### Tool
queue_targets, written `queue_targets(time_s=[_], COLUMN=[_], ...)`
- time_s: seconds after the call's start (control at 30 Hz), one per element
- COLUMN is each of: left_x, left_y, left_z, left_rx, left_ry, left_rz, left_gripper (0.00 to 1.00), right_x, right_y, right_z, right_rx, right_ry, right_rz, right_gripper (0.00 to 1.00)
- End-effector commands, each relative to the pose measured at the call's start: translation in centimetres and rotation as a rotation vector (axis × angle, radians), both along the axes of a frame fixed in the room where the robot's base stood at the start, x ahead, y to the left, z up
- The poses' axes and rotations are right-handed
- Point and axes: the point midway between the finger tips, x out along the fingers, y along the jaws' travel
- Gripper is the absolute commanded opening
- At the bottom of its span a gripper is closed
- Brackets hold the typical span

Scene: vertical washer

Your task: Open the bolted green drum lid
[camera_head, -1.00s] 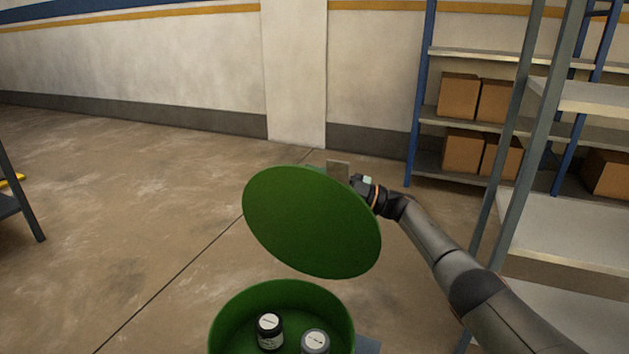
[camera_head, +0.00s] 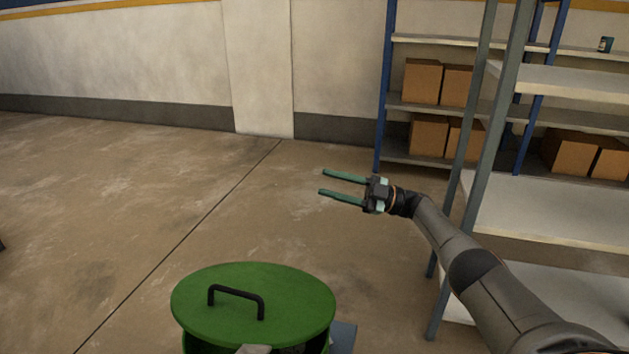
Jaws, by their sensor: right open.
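The green drum lid (camera_head: 200,315) lies over the top of the green drum (camera_head: 318,346) at the bottom of the head view, its black handle (camera_head: 236,291) facing up. A dark gap shows under the lid's near edge, so I cannot tell whether it sits flush. The lid hides the drum's inside. My right gripper (camera_head: 323,182) is open and empty, in the air above and to the right of the lid, its two green fingers pointing left and clear of the handle. My left gripper is not in view.
A small grey thing (camera_head: 255,350) shows at the lid's near edge; I cannot tell what it is. A metal shelf rack (camera_head: 545,208) stands close on the right, with cardboard boxes (camera_head: 422,82) on shelves behind.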

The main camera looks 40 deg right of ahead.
Motion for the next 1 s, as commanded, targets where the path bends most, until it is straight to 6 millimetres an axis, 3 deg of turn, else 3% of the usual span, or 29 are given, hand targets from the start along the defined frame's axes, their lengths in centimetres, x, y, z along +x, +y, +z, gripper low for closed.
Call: queue_targets(time_s=[0.7,0.87,1.0], left_x=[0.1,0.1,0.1], left_y=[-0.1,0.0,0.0], left_z=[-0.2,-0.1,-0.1], left_rx=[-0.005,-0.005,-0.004], left_ry=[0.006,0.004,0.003], left_rz=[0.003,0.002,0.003], left_gripper=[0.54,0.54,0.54], right_x=[-0.3,0.0,-0.1], right_y=[-0.1,2.9,7.8], right_z=[-0.3,-1.7,-3.5], right_rx=[-0.002,-0.015,-0.022], right_ry=[-0.002,-0.018,-0.051], right_rz=[0.004,0.029,0.061], right_gripper=[0.45,0.45,0.45])
